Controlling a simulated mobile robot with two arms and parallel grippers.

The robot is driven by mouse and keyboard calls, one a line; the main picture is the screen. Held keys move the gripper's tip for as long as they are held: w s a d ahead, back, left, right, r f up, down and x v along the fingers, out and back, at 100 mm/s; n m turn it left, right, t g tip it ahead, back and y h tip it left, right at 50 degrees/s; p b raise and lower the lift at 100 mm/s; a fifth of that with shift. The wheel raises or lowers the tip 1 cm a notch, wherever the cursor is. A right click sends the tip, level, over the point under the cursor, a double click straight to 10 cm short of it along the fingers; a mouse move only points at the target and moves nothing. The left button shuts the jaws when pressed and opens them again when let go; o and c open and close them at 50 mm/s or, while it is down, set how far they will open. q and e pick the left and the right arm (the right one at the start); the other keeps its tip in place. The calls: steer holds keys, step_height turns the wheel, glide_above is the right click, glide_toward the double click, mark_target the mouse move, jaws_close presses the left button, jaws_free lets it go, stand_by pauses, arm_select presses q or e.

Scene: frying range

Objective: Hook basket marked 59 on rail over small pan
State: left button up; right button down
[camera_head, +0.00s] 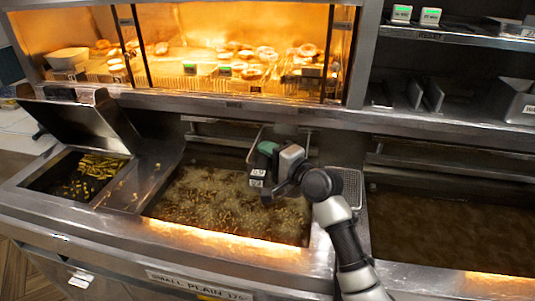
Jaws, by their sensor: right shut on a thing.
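My right gripper (272,172) is shut on the dark, green-topped handle (266,149) of a wire basket. It is over the right part of the small pan (200,205), which holds bubbling oil. A small tag (256,178) hangs by the handle; its print is too small to read. Wire mesh of the basket (349,183) shows right of my wrist, and my gripper and arm hide much of the rest. The rail (215,141) runs along the back wall above the small pan. I cannot tell whether the basket touches it. My left gripper is not in view.
A larger pan (450,225) of dark, still oil lies to the right. A bin of fries (95,178) with a raised lid (85,118) is at left. A lit food cabinet (220,60) stands behind. The front ledge (120,235) is clear.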

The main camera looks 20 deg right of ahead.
steer(key=shift+f+b, duration=0.3)
steer(key=shift+f, duration=0.3)
stand_by(0.3)
steer(key=c, duration=0.8)
jaws_free()
steer(key=shift+c, duration=0.2)
steer(key=shift+s, duration=0.1)
